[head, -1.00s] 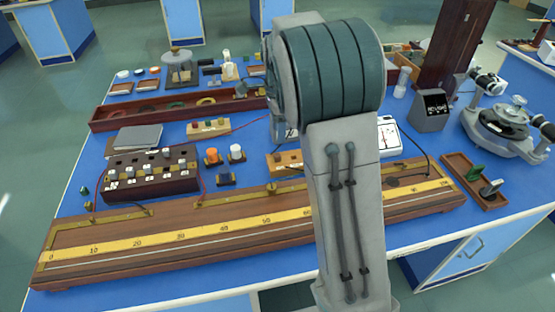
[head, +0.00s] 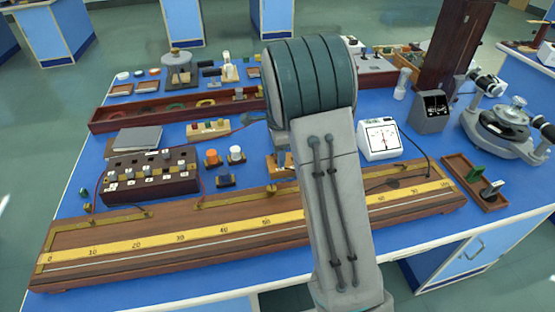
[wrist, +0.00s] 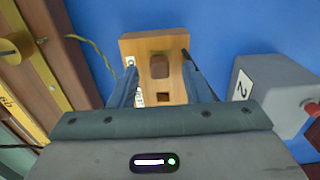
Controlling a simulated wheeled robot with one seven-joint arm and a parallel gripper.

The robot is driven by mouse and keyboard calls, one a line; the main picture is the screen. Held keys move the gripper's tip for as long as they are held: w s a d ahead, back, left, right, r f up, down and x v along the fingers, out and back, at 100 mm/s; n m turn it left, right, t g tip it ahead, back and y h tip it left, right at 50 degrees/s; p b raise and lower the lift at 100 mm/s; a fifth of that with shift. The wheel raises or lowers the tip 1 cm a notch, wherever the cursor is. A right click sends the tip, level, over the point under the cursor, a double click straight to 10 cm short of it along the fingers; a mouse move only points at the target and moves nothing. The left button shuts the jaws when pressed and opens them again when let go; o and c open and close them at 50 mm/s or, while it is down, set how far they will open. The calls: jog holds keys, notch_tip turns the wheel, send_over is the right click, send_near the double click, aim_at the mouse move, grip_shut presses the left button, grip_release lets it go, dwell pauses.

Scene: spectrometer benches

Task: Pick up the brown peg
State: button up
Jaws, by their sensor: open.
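The brown peg (wrist: 160,66) stands in a small light-wood block (wrist: 140,45) in the wrist view, seen from above. A dark square hole shows in the block on the near side of the peg. My gripper (wrist: 160,73) is open, with one finger on each side over the block and the peg between them in the picture. I cannot tell whether the fingers touch the peg or how high they are. In the head view the block (head: 280,170) is partly hidden by my arm, and the peg cannot be made out there.
A long wooden scale board (head: 130,235) runs along the bench front. A white meter (head: 379,142) stands to the right of the block. A dark box with plugs (head: 150,188) is at the left. A grey box marked 2 (wrist: 270,88) stands right of the block in the wrist view.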

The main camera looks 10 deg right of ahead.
grip_shut()
jog(key=shift+r, duration=0.1)
jog(key=shift+r, duration=0.5)
jog(key=r, duration=0.2)
jog(key=d+r, duration=0.1)
jog(key=shift+s+r, duration=0.3)
jog(key=s+d+r+p, duration=0.2)
jog(key=s+d+r, duration=0.4)
jog(key=d+r, duration=0.2)
jog(key=shift+s+d+r+p, duration=0.15)
jog(key=shift+s+r+p, duration=0.2)
jog(key=shift+r, duration=0.3)
